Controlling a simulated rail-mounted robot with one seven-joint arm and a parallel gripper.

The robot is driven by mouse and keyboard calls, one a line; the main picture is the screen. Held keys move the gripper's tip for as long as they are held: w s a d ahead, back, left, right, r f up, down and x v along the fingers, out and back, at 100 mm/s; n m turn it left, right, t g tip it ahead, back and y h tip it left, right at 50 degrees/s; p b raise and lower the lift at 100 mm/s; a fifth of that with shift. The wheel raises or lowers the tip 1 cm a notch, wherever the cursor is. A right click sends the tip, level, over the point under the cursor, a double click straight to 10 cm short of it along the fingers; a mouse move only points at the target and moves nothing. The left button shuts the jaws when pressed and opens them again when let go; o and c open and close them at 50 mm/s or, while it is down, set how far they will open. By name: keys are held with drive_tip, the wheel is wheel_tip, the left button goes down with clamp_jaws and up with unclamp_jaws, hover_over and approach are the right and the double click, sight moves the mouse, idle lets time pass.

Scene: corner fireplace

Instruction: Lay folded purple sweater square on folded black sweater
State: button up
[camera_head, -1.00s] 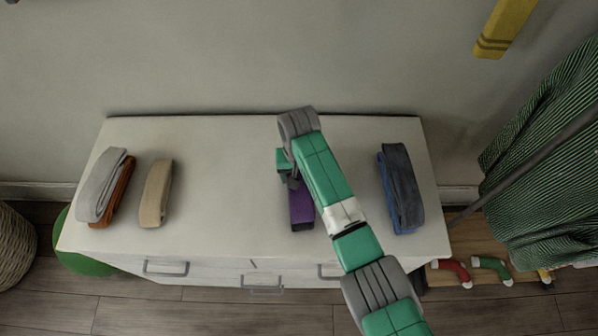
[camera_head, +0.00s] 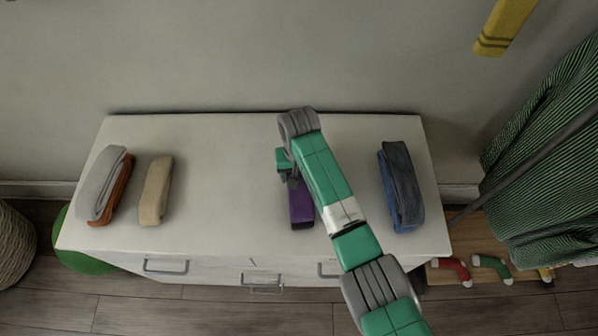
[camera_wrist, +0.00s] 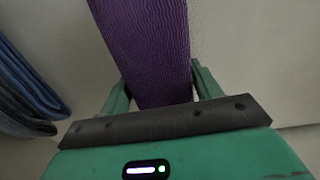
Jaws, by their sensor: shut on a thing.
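The folded purple sweater (camera_head: 301,210) is a narrow bundle at the middle right of the white dresser top. It also fills the space between the fingers in the wrist view (camera_wrist: 150,45). My gripper (camera_head: 293,184) is shut on it, one finger along each side. The arm hides part of the sweater's far end in the head view. A dark strip shows at the purple sweater's near end; I cannot tell whether it is the folded black sweater beneath or only shadow. No black sweater shows clearly elsewhere.
The white dresser (camera_head: 225,150) has clear top between the tan folded sweater (camera_head: 156,190) and the purple one. A grey sweater (camera_head: 101,185) lies on an orange one (camera_head: 122,190) at left. A dark grey-blue sweater (camera_head: 402,175) lies on a blue one (camera_head: 394,200) at right.

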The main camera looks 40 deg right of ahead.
drive_tip(key=shift+f, duration=0.2)
drive_tip(key=o, duration=1.3)
wheel_tip(320, 180, up, 8)
drive_tip(key=shift+f+p, duration=0.1)
drive_tip(key=shift+p, duration=0.8)
